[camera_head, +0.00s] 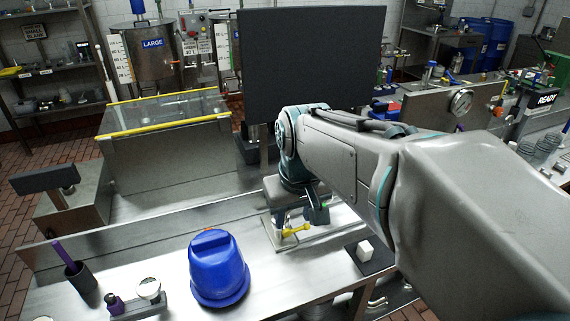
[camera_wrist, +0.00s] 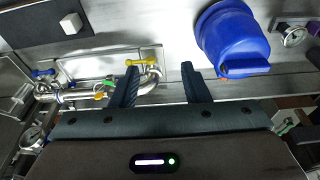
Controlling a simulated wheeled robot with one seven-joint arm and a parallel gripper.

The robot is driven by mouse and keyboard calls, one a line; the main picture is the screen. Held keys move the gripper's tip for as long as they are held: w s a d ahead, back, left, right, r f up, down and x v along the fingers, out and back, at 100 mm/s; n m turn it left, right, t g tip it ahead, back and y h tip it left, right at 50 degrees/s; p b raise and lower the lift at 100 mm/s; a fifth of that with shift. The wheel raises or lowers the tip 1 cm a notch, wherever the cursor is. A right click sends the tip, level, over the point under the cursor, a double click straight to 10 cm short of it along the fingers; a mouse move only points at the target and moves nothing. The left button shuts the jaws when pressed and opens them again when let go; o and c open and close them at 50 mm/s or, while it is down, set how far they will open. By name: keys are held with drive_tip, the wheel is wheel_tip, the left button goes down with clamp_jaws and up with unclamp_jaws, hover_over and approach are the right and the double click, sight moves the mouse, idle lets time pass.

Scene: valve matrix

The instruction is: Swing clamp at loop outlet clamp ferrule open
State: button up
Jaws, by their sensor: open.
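In the wrist view, steel piping (camera_wrist: 78,95) runs along the bench at the left, with a blue valve handle (camera_wrist: 43,73) and a yellow handle (camera_wrist: 140,62) on it. A small green-and-yellow part (camera_wrist: 104,87) sits on the pipe between them; I cannot tell whether it is the clamp. My gripper (camera_wrist: 160,75) is open and empty, its left finger overlapping the pipe bend near the yellow handle. In the head view, my gripper (camera_head: 300,213) is low over the bench near the yellow handle (camera_head: 297,230), and my arm hides most of the piping.
A large blue vessel (camera_head: 217,268) stands on the bench left of my gripper. A small white cube (camera_head: 366,250) sits on a dark pad at the right. A dark panel (camera_head: 310,65) rises behind my arm. A purple-topped holder (camera_head: 78,275) is at the front left.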

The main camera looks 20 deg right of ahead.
drive_tip(key=w+d+r+g, duration=0.1)
drive_tip(key=w+d+r, duration=0.1)
drive_tip(key=w+d, duration=0.65)
drive_tip(key=w+d+r+g, duration=0.15)
drive_tip(key=w+d, duration=0.35)
drive_tip(key=w, duration=0.6)
wheel_tip(320, 180, down, 13)
drive_tip(key=shift+f+p, duration=0.1)
drive_tip(key=shift+p, duration=0.45)
drive_tip(key=shift+c, duration=0.3)
clamp_jaws()
